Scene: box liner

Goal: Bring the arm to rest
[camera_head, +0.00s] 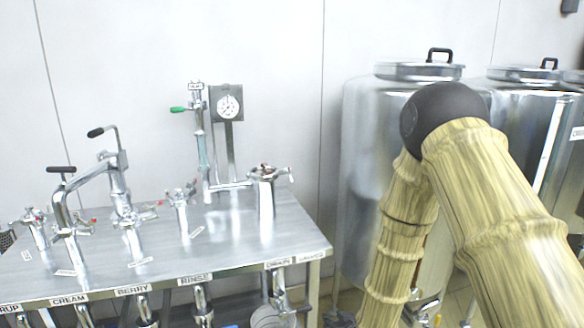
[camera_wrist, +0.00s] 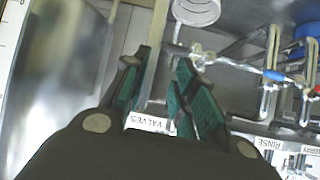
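My gripper (camera_wrist: 161,62) shows in the wrist view with green-padded fingers. There is a clear gap between the left finger and the right fingers, and nothing is held between them. In the head view my arm, with pale bamboo-like links and a black joint, is bent at the right, in front of a steel tank. My gripper cannot be seen in the head view. In the wrist view the fingers are above the edge of a bench, over a label reading VALVES (camera_wrist: 147,123). I cannot tell how far the fingers are from it.
A steel bench (camera_head: 235,232) with several taps and labels fills the left. Steel tanks (camera_head: 362,150) stand at the right behind my arm. In the wrist view, pipes (camera_wrist: 255,72) run close to the right fingers.

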